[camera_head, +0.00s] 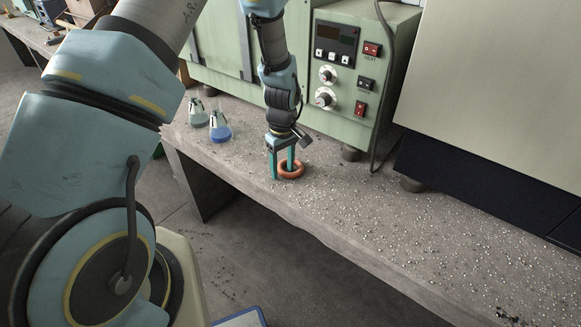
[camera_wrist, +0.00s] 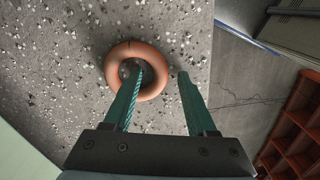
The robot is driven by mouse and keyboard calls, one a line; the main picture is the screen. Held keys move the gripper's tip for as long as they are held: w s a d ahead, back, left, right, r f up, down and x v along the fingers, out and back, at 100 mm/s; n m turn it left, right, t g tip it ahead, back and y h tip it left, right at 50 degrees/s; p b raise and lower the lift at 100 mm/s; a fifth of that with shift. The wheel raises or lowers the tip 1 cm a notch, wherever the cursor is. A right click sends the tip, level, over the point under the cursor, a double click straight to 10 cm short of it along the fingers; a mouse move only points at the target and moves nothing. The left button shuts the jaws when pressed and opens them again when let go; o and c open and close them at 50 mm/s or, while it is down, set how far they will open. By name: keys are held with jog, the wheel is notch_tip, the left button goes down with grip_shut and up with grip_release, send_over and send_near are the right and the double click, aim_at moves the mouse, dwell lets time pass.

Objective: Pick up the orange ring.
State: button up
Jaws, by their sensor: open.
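The orange ring (camera_head: 299,173) lies flat on the concrete bench (camera_head: 380,225), close to its front edge. It also shows in the wrist view (camera_wrist: 112,72). My gripper (camera_head: 282,173) points down at the ring with its two teal fingers apart, also seen in the wrist view (camera_wrist: 159,72). One finger lines up with the ring's hole and the other is outside the ring, on the front-edge side. The ring's near wall lies between the fingers. The fingers hide part of the ring, and I cannot tell whether they touch it.
Two flasks, one with blue liquid (camera_head: 220,127) and one greenish (camera_head: 197,112), stand left of my gripper. A green instrument with knobs (camera_head: 345,85) stands behind. A large pale box (camera_head: 490,80) is at right. The bench to the right is mostly clear. An orange-red rack (camera_wrist: 297,135) shows below.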

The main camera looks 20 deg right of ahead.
grip_shut()
dwell(0.6)
